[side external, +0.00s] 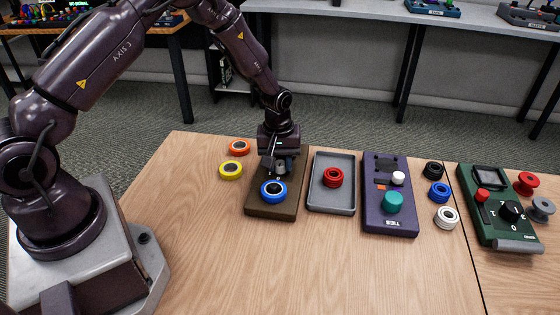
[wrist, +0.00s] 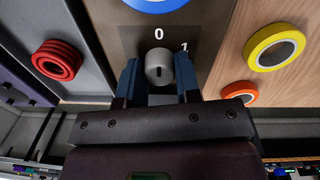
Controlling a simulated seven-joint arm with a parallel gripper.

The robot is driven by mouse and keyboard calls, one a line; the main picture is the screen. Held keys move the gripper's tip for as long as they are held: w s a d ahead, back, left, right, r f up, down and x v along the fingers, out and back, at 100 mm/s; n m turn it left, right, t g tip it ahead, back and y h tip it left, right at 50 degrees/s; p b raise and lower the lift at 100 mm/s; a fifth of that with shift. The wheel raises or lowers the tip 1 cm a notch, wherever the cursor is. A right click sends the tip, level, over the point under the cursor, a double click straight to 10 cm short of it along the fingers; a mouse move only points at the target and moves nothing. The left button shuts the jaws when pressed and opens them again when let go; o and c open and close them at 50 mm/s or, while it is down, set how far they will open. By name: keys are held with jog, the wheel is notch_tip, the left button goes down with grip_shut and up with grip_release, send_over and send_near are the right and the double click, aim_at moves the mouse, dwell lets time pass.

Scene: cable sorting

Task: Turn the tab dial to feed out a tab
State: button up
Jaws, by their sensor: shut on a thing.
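The grey dial (wrist: 159,63) is a round knob with a dark slot in its face, on a brown board (side external: 262,207). The marks 0 and 1 are printed beside it in the wrist view. My gripper (wrist: 158,78) is shut on the dial, with one finger on each side of it. In the side external view my gripper (side external: 279,164) points down at the far part of the board and mostly hides the dial. A blue tape roll (side external: 272,191) lies on the near part of the board. I see no tab sticking out.
Yellow (side external: 231,170) and orange (side external: 239,147) rolls lie left of the board. A grey tray (side external: 330,204) with a red roll (side external: 333,177) stands right of it. Further right are a purple TIES box (side external: 375,222), several small rolls and a green device (side external: 512,232). The front table is clear.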

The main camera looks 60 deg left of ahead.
aim_at(280, 161)
jog(key=m, duration=1.1)
jog(key=shift+d, duration=0.1)
jog(key=shift+m, duration=0.3)
dwell(0.4)
jog(key=o, duration=0.9)
jog(key=shift+o, duration=0.2)
notch_tip(280, 161, up, 13)
jog(key=shift+a, duration=0.25)
